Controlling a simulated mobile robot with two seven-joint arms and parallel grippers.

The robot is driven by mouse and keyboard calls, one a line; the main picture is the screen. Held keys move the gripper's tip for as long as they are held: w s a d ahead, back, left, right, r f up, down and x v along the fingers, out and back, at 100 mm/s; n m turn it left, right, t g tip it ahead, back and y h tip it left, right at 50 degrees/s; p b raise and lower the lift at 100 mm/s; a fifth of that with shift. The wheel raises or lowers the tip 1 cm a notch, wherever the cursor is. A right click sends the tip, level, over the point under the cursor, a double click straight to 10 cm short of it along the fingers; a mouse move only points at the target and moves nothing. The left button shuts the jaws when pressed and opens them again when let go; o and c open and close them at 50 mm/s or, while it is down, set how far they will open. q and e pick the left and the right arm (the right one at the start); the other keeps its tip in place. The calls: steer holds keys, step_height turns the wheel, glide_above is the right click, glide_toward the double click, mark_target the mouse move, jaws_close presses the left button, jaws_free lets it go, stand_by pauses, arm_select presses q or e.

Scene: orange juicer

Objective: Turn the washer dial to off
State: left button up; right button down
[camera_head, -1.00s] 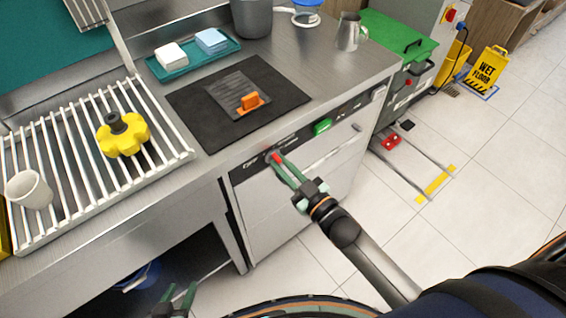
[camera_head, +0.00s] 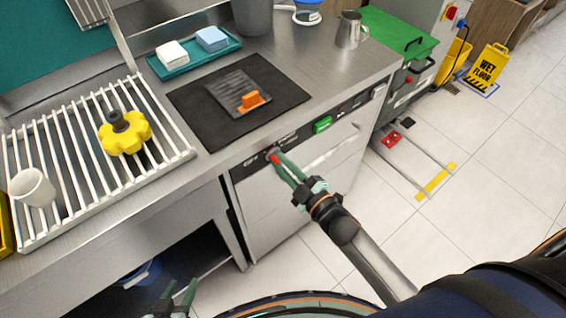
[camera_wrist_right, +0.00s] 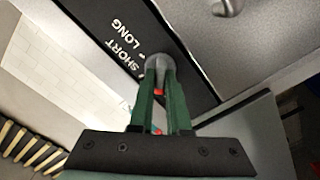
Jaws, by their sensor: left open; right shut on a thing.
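The washer (camera_head: 262,208) stands under the steel counter, with a dark control panel along its top edge. Its dial is a round grey knob (camera_wrist_right: 158,63) on the panel, beside the printed words SHORT and LONG in the right wrist view. My right gripper (camera_head: 276,160) reaches the panel's left part, and its green fingers are shut on the dial. A red mark shows between the fingers; the fingers partly hide the dial, and its exact setting cannot be read. My left gripper (camera_head: 178,290) is open and empty at the bottom left, below the counter.
A green button (camera_head: 322,124) is on the panel to the right. A drying rack (camera_head: 88,160) with a yellow knob-like part (camera_head: 124,138) and a white cup (camera_head: 33,187) is on the counter. A wet floor sign (camera_head: 487,69) stands on the floor at right.

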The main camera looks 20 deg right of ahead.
stand_by(0.4)
steer(key=c, duration=0.9)
jaws_free()
steer(key=v, duration=1.2)
steer(key=shift+s+d+b, duration=0.1)
steer(key=shift+s+b, duration=0.15)
steer(key=shift+b, duration=0.05)
steer(key=s+f+m+g+h+p, duration=0.1)
steer(key=s+f+m+g, duration=0.1)
steer(key=f+m, duration=0.1)
steer(key=s+f+m+g+h+p, duration=0.1)
steer(key=s+f+m+g+p, duration=0.1)
steer(key=f+m+g, duration=0.1)
steer(key=s+a+f+m+g+h+p, duration=0.1)
steer(key=s+f+m+g, duration=0.1)
steer(key=m, duration=0.3)
steer(key=shift+f+g+h, duration=0.4)
steer(key=shift+g, duration=0.1)
